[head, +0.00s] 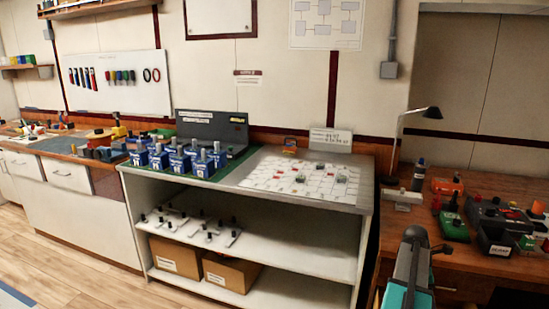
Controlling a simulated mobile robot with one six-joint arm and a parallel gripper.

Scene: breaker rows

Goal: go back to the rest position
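A grey and teal part (408,266) that looks like my own arm rises from the bottom edge, right of centre, in front of the wooden bench. My gripper's fingers do not show, so I cannot see whether they are open or shut or hold anything. Several blue breakers (178,163) with grey tops stand in rows on a green mat at the left of the middle cabinet's top. A white panel sheet (262,180) with small red, white and grey pieces lies to their right on the same top.
The middle cabinet (367,190) has open shelves with a white rack (190,229) and cardboard boxes (228,274). The wooden bench (460,268) at right carries a black lamp (430,113), a bottle (419,174) and tools. The wooden floor (60,270) at lower left is clear.

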